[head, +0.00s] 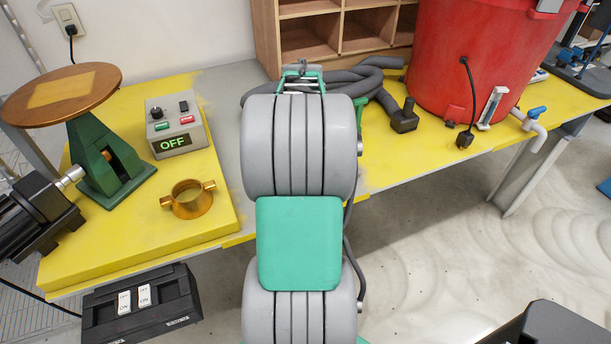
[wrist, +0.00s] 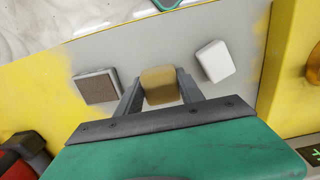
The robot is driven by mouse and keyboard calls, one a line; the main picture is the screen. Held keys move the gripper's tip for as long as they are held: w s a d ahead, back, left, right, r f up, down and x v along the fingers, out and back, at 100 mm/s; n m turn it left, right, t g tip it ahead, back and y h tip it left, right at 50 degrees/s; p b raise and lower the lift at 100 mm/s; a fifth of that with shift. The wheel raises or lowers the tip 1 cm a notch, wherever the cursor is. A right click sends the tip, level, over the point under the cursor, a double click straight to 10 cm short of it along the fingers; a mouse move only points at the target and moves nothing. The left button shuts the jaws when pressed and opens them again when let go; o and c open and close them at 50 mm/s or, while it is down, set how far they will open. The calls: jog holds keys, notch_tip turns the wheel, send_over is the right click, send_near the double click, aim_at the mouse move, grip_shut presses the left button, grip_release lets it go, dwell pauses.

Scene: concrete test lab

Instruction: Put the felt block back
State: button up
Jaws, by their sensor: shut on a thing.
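In the wrist view my gripper (wrist: 158,78) is shut on a tan block (wrist: 159,86), with one dark finger on each side of it. The block is over a grey strip of the bench top; I cannot tell if it touches the surface. A block with a grey-brown top (wrist: 97,86) lies to the left, apart from the fingers. A white block (wrist: 214,62) lies to the right, also apart. I cannot tell for sure from the surfaces which one is felt. In the head view my arm hides the blocks and the fingertips.
The yellow bench (head: 400,155) holds a turntable (head: 62,92), a control box reading OFF (head: 173,125) and a brass ring (head: 190,198) at left. A red tank (head: 480,55), a grey hose (head: 365,80) and a wooden shelf (head: 325,35) stand at the back and right.

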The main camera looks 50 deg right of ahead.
jog(key=shift+s+d+f, duration=0.1)
jog(key=shift+d+f, duration=0.1)
jog(key=shift+f, duration=0.95)
jog(key=shift+s+d+f, duration=0.1)
jog(key=shift+d+f, duration=0.1)
jog(key=shift+f, duration=0.9)
jog(key=o, duration=1.2)
